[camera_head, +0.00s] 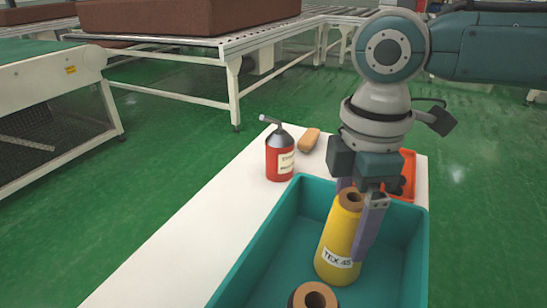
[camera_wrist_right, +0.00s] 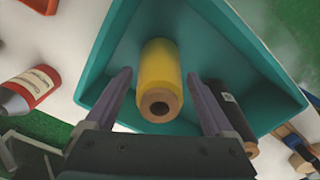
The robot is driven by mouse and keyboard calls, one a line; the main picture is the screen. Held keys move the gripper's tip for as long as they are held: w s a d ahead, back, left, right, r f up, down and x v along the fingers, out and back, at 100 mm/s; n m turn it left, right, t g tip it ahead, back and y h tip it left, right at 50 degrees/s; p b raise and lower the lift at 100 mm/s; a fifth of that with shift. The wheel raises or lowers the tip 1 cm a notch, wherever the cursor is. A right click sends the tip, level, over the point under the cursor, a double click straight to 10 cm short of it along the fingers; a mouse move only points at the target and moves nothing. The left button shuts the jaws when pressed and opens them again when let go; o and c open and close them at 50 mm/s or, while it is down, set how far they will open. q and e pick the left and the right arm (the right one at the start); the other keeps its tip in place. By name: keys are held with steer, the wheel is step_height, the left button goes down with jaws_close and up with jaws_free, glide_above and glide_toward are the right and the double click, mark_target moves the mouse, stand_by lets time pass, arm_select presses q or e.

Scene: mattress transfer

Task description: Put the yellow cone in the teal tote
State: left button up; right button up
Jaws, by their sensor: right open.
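The yellow cone (camera_head: 341,240) is a yellow yarn cone with a brown core end and a white label. It stands, slightly tilted in the picture, inside the teal tote (camera_head: 253,252). My right gripper (camera_head: 358,222) is over the tote with its fingers on either side of the cone's upper part. In the right wrist view, the cone (camera_wrist_right: 160,80) lies between the two spread fingers (camera_wrist_right: 160,92), with gaps at both sides, and the tote (camera_wrist_right: 104,72) is behind it. My left gripper is not in view.
A dark cone with a brown core (camera_head: 315,297) is in the tote's near part. A conveyor (camera_head: 215,46) stands behind.

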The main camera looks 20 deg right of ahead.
steer(key=shift+r, duration=0.1)
arm_select(q)
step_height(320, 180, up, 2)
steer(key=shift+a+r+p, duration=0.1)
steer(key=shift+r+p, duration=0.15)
steer(key=shift+p, duration=1)
arm_select(e)
step_height(320, 180, up, 12)
